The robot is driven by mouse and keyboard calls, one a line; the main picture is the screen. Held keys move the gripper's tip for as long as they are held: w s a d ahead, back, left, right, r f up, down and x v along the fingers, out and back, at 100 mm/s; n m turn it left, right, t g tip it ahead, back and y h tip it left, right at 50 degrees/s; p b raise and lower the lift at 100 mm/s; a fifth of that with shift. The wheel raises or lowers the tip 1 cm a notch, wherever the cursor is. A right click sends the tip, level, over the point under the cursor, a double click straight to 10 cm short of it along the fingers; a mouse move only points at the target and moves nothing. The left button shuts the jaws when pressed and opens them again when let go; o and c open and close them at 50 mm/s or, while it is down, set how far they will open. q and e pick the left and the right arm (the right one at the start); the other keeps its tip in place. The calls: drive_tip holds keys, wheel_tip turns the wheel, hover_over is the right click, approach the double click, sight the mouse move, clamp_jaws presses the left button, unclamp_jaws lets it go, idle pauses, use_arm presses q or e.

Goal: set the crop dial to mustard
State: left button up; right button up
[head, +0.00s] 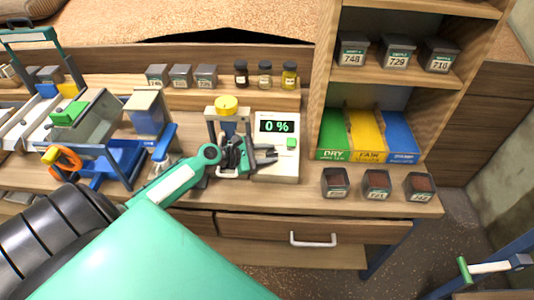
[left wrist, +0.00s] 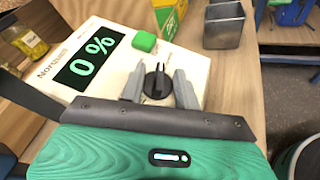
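The white meter (head: 277,168) stands on the bench, and its green display reads 0 %. It fills the upper left of the left wrist view (left wrist: 112,95). The black crop dial (left wrist: 157,82) is a round knob with a raised ridge on the meter's face, below a green button (left wrist: 144,41). The dial's crop labels cannot be read. My left gripper (left wrist: 160,86) has its two grey fingers on either side of the dial, parted, with contact not clear. In the head view my left gripper (head: 268,156) reaches over the meter and hides the dial. My right gripper is out of view.
Behind the meter stand several jars (head: 265,74) and grey tins (head: 181,76). To the right are green, yellow (head: 366,135) and blue bins, with dark sample tins (head: 376,184) in front. A yellow-topped device (head: 227,106) stands just left of the meter.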

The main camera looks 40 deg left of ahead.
use_arm(q)
drive_tip(key=shift+s+a, duration=0.35)
drive_tip(key=shift+s, duration=0.1)
drive_tip(key=b+v, duration=0.2)
drive_tip(key=v, duration=1)
drive_tip(key=shift+s+a+r+b, duration=0.15)
drive_tip(key=shift+s+r+b, duration=0.1)
drive_tip(key=shift+r+b, duration=0.1)
drive_tip(key=shift+f, duration=0.15)
